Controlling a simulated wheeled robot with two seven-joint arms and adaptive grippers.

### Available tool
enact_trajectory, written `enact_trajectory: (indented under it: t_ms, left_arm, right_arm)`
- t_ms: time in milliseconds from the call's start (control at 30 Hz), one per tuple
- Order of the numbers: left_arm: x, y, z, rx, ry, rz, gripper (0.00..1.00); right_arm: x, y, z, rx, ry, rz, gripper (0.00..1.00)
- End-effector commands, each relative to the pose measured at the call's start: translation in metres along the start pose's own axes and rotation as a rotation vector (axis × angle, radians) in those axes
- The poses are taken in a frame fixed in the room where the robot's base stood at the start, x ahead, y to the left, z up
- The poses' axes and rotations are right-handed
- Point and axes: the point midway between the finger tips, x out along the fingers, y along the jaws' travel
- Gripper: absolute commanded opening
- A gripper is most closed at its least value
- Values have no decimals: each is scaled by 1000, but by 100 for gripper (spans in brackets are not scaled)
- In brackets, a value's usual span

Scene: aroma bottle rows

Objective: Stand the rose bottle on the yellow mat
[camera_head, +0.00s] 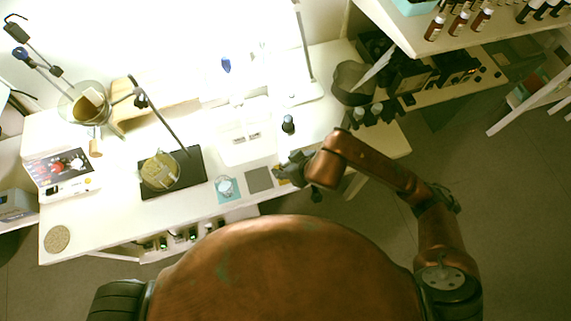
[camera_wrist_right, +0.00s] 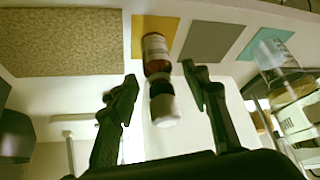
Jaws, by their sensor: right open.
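An amber bottle with a white label and pale cap (camera_wrist_right: 157,52) shows in the right wrist view. Its base end meets the yellow mat (camera_wrist_right: 140,22) and its cap points toward the camera; it looks upright there. The label is too blurred to read, so I cannot confirm it is rose. My right gripper (camera_wrist_right: 159,75) is open, one finger on each side of the bottle, with a gap visible on both sides. In the head view my right gripper (camera_head: 290,170) covers most of the yellow mat (camera_head: 279,171) and hides the bottle. My left gripper is not in view.
A grey mat (camera_head: 258,180) and a teal mat (camera_head: 222,197) with a clear glass vessel (camera_wrist_right: 290,100) lie beside the yellow one. A dark bottle (camera_head: 288,124) stands behind. A black tray (camera_head: 191,167) lies left. A shelf with bottles (camera_head: 461,22) is at upper right.

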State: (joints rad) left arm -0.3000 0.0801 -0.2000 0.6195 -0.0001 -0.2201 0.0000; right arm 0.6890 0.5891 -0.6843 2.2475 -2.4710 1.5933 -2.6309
Motion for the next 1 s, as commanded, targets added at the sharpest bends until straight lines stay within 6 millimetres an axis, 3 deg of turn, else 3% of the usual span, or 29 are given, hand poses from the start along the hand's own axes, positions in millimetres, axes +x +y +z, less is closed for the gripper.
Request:
enact_trajectory:
  t_ms: [300,500,700,1000]
  left_arm:
    - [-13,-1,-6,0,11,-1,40]
    - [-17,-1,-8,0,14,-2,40]
    - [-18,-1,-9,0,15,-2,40]
    - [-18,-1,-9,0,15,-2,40]
  right_arm:
    - [-70,2,-2,-7,4,6,43]
    - [-100,1,-1,-4,2,5,43]
    - [-111,0,0,-2,0,2,43]
    - [-112,0,0,-1,0,2,43]
